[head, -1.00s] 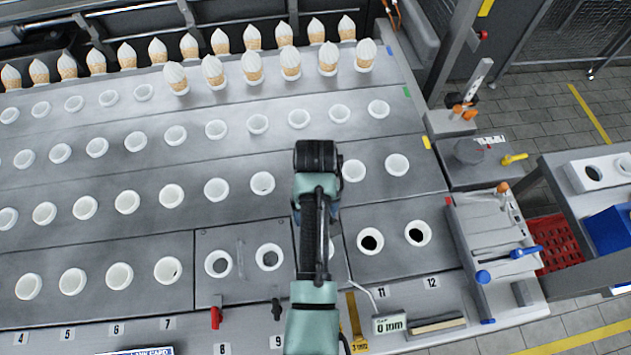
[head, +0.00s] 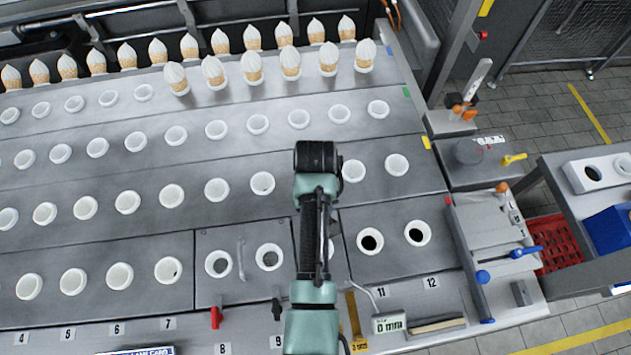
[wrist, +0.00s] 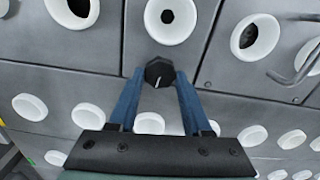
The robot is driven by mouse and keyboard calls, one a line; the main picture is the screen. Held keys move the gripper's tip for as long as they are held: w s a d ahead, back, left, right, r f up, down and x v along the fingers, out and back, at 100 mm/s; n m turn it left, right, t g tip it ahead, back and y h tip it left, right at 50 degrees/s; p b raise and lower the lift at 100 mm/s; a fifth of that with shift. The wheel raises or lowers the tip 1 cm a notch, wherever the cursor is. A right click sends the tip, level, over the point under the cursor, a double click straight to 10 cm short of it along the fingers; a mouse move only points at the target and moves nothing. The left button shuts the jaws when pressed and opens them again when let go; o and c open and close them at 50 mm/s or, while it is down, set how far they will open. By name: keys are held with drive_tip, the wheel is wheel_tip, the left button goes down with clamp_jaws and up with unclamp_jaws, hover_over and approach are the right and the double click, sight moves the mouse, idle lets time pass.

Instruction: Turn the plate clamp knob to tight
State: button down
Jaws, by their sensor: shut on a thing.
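The plate clamp knob (wrist: 159,72) is a dark, faceted knob with a white pointer line, in the upper middle of the wrist view. The line points down in that picture, toward my gripper's palm. My gripper (wrist: 160,79) has blue fingers, one on each side of the knob, and is shut on it. The knob sits beside a seam in the grey plate (wrist: 120,40), just below a white-ringed hole (wrist: 170,17). In the head view, my arm hides the knob and the fingertips. I cannot read any tight or loose mark.
Grey plates with rows of white-ringed holes (head: 269,257) surround my arm. A red clamp handle (head: 215,317) and a black one (head: 277,309) stand at the front edge. A small gauge (head: 389,323) reading 0 mm lies right of my arm. Ice cream cones (head: 252,67) stand at the back.

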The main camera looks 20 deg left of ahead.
drive_tip(key=shift+r, duration=0.1)
drive_tip(key=m+p, duration=0.2)
drive_tip(key=m, duration=0.1)
drive_tip(key=shift+r, duration=0.1)
drive_tip(key=m+p, duration=0.1)
drive_tip(key=m, duration=0.3)
drive_tip(key=shift+w+m+p, duration=0.1)
drive_tip(key=shift+m+p, duration=0.25)
drive_tip(key=shift+m, duration=0.05)
drive_tip(key=m+p, duration=0.1)
drive_tip(key=m, duration=0.3)
drive_tip(key=shift+d, duration=0.1)
drive_tip(key=shift+d+m+p, duration=0.1)
drive_tip(key=shift+m+p, duration=0.4)
drive_tip(key=shift+m, duration=1.6)
drive_tip(key=shift+w, duration=0.1)
drive_tip(key=shift+c, duration=1.7)
unclamp_jaws()
